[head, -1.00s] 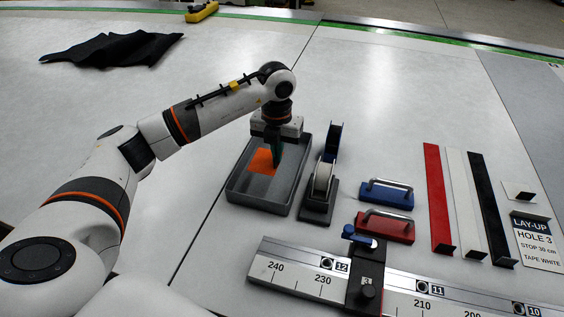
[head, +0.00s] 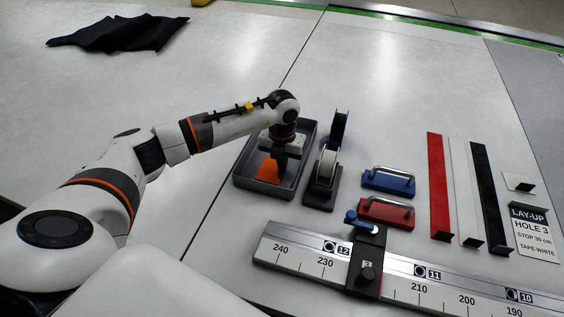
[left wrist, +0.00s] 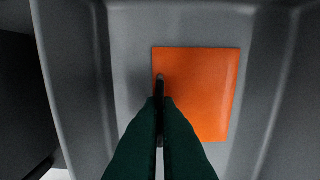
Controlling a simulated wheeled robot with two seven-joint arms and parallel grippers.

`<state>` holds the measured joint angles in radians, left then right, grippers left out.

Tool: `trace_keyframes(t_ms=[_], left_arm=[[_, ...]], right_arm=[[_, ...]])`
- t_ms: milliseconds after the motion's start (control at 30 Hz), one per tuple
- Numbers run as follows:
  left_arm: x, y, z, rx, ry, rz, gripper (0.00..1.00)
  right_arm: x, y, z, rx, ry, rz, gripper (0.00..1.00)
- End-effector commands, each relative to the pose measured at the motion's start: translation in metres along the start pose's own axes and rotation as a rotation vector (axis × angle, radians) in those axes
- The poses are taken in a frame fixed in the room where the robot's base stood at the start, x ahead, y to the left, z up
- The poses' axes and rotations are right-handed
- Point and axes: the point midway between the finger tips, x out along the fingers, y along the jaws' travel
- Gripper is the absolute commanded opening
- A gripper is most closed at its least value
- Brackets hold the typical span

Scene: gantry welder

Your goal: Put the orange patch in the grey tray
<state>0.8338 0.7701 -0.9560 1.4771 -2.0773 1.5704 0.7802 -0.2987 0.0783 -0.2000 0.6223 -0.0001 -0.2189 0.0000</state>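The orange patch (head: 293,172) is within the walls of the grey tray (head: 243,181) in the head view. In the left wrist view the patch (left wrist: 205,95) is a flat orange square above or on the tray floor (left wrist: 130,50); I cannot tell whether it touches the floor. My left gripper (head: 279,176) points down into the tray. Its dark green fingers (left wrist: 160,95) are close together at the patch's left part, with a thin dark piece between them, and look shut on it. The fingers hide part of the patch. My right gripper is not in view.
A tape dispenser (head: 322,183) stands close to the tray's right side. Blue (head: 388,182) and red (head: 386,214) handled blocks lie further right, near a ruled rail (head: 420,285). A black cloth (head: 118,33) lies far left.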

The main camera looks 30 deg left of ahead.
Motion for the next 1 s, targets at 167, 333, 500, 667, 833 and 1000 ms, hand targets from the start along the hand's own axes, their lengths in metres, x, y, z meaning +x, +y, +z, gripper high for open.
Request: trace_keyframes(t_ms=[167,333,500,667,833,1000], left_arm=[[0.0,0.0,0.0,-0.001,-0.001,-0.001,0.25],[0.0,0.0,0.0,-0.001,-0.001,-0.001,0.25],[-0.005,0.0,0.0,-0.001,0.001,0.0,0.25],[-0.028,-0.001,-0.001,-0.001,0.005,0.001,0.25],[-0.066,0.0,-0.002,-0.001,0.006,0.002,0.25],[-0.099,0.0,-0.001,-0.001,0.005,0.0,0.25]], right_arm=[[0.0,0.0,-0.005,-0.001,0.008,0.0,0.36],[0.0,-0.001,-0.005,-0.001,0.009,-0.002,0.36],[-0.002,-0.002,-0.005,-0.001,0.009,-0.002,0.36],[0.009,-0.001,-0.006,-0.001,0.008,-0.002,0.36],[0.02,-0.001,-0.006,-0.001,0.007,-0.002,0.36],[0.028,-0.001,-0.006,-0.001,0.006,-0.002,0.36]])
